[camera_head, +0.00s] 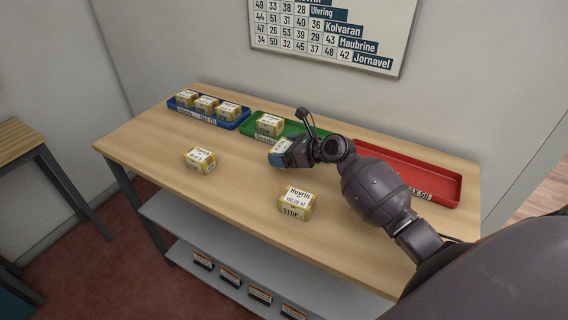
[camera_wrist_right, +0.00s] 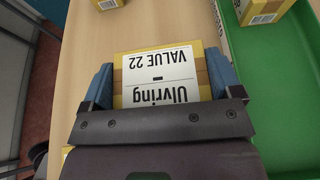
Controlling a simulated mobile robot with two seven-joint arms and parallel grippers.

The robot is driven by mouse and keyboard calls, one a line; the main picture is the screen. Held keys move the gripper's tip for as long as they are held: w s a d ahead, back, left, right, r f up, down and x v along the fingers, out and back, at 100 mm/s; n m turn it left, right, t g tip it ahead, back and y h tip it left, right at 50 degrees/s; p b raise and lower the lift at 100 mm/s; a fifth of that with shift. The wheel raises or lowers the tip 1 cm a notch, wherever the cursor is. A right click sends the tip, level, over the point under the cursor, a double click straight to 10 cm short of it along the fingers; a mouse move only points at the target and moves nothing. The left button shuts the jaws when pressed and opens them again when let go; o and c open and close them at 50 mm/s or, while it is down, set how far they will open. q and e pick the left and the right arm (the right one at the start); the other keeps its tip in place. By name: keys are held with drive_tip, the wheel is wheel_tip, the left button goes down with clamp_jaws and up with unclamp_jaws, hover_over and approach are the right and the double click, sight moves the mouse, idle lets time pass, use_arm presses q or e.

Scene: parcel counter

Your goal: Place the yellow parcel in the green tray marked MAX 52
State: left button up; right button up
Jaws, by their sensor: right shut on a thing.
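My right gripper (camera_head: 279,153) is shut on a yellow parcel (camera_wrist_right: 158,68) with a white label that reads Ulvring, VALUE 22, upside down in the right wrist view. In the head view the gripper and arm cover most of this parcel. It is at the front edge of the green tray (camera_head: 294,128), beside it rather than clearly over it. The green tray (camera_wrist_right: 285,95) is right of the parcel in the wrist view. One yellow parcel (camera_head: 269,124) stands in its left part. The tray's front marking is mostly hidden by my gripper. My left gripper is not in view.
A blue tray (camera_head: 238,122) with several yellow parcels stands at the left, and an empty red tray (camera_head: 412,172) at the right. Two yellow parcels, one (camera_head: 200,160) at the left and one marked Hovrin, STOP (camera_head: 297,204) near the front, stand on the wooden counter.

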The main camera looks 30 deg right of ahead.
wheel_tip(320, 180, down, 4)
drive_tip(key=shift+f+b, duration=0.15)
drive_tip(key=shift+b, duration=0.5)
drive_tip(key=o, duration=0.7)
drive_tip(key=shift+o, duration=0.5)
